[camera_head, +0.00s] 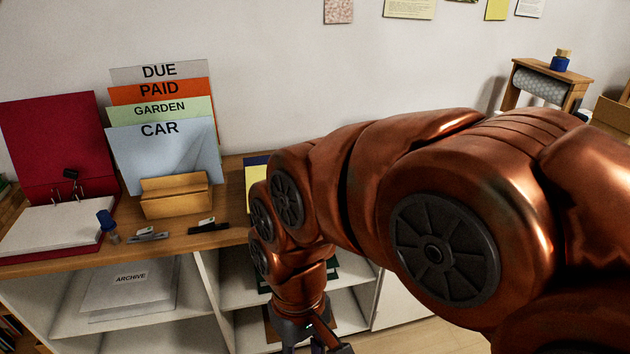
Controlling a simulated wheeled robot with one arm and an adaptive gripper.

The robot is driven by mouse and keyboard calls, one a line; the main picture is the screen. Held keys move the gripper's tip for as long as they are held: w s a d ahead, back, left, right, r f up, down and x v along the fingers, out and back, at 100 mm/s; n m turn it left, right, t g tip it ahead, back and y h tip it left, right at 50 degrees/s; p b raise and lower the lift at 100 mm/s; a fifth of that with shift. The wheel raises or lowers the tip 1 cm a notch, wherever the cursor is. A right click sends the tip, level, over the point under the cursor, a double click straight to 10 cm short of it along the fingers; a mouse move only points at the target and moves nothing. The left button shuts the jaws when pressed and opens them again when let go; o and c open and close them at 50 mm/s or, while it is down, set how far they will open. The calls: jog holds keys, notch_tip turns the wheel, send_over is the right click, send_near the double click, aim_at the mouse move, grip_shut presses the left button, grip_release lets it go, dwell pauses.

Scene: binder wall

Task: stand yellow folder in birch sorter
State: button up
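The birch sorter (175,197) stands on the wooden top at the left, near the wall. Several folders stand upright in it, labelled DUE (160,70), PAID, GARDEN and CAR (160,150); they are grey, orange, green and pale blue. A yellow piece (254,177) with a dark blue part above it shows just right of the sorter; it may be the yellow folder, but my arm hides most of it. My gripper (318,345) is low at the bottom edge, in front of the shelves, right of and below the sorter. It is partly cut off, and its fingers are unclear.
An open red binder (60,140) lies left of the sorter. A blue-topped stamp (106,222) and small dark items (208,227) lie along the front edge. Shelves below hold an ARCHIVE stack (130,282). A roll holder (545,84) stands at the right.

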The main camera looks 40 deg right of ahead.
jog(key=w+a+f+m+t+y+b, duration=0.1)
jog(key=w+a+f+y+b, duration=0.1)
jog(key=w+y+b, duration=0.35)
jog(key=w+a+f+m+y+b, duration=0.1)
jog(key=w+a+f+y+b, duration=0.1)
jog(key=w, duration=0.6)
jog(key=w+d+m+t+y+b, duration=0.3)
jog(key=w+d+t+b, duration=0.15)
jog(key=w+d, duration=0.5)
jog(key=w+d+f+m+t+b, duration=0.2)
jog(key=d+t+b, duration=0.15)
jog(key=d, duration=0.65)
jog(key=w+d+f+m+t+b, duration=0.15)
jog(key=d+t, duration=0.25)
jog(key=d, duration=0.5)
jog(key=w+d+f+m+t+b, duration=0.2)
jog(key=w+d+t+b, duration=0.1)
jog(key=d, duration=0.7)
jog(key=r+x, duration=0.1)
jog(key=x, duration=0.6)
jog(key=shift+a+r, duration=0.2)
jog(key=shift+a, duration=0.2)
jog(key=shift+s, duration=0.1)
